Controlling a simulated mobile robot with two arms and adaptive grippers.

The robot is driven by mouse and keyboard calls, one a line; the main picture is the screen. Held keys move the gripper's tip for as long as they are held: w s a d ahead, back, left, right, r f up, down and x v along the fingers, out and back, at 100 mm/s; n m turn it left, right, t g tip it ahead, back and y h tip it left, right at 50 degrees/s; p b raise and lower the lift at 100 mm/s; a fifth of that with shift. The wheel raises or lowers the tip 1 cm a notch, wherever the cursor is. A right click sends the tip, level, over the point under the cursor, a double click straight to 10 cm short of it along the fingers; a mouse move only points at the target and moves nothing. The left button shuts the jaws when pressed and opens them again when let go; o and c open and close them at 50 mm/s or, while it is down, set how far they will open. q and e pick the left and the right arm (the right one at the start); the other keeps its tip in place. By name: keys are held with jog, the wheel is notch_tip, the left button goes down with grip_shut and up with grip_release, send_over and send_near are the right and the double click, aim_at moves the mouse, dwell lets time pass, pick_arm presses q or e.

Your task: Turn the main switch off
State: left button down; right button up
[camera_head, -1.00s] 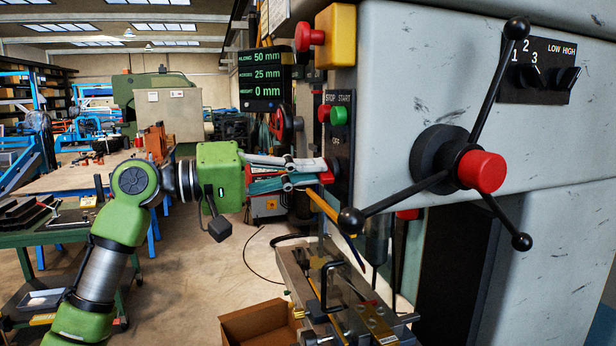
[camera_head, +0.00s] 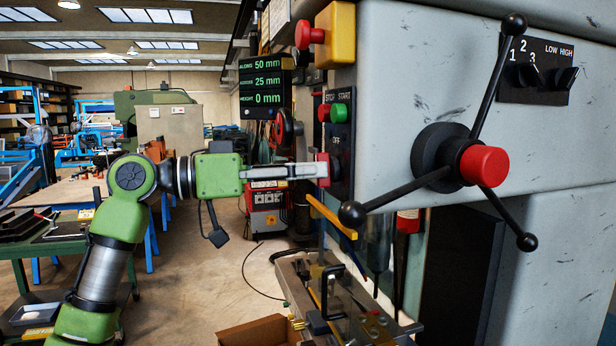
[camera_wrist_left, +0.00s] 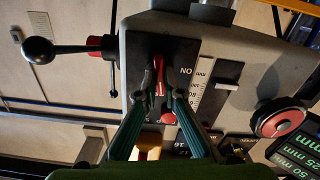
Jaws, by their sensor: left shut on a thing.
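The main switch (camera_head: 323,167) has a red handle on a black panel (camera_head: 341,165) on the side of the grey machine. Above it sit a red STOP and a green START button, and an OFF label shows beside it. My left gripper (camera_head: 315,171) reaches in from the left, roughly level, and is shut on the handle. In the left wrist view the red handle (camera_wrist_left: 158,76) stands between the two fingertips (camera_wrist_left: 161,88), with an upside-down ON label to its right. The fingers hide part of the handle. My right gripper is not in view.
A three-armed lever with a red hub (camera_head: 482,166) sticks out to the right of the panel. A yellow box with a red button (camera_head: 334,35) is above. A yellow bar (camera_head: 332,216) and a machine vise (camera_head: 340,300) lie below.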

pick_arm(q)
jog(key=shift+f+m, duration=0.2)
jog(key=shift+m, duration=0.9)
jog(key=shift+d, duration=0.1)
jog(key=c, duration=2.2)
grip_release()
jog(key=shift+o, duration=0.2)
jog(key=shift+r, duration=0.1)
jog(key=v, duration=1.2)
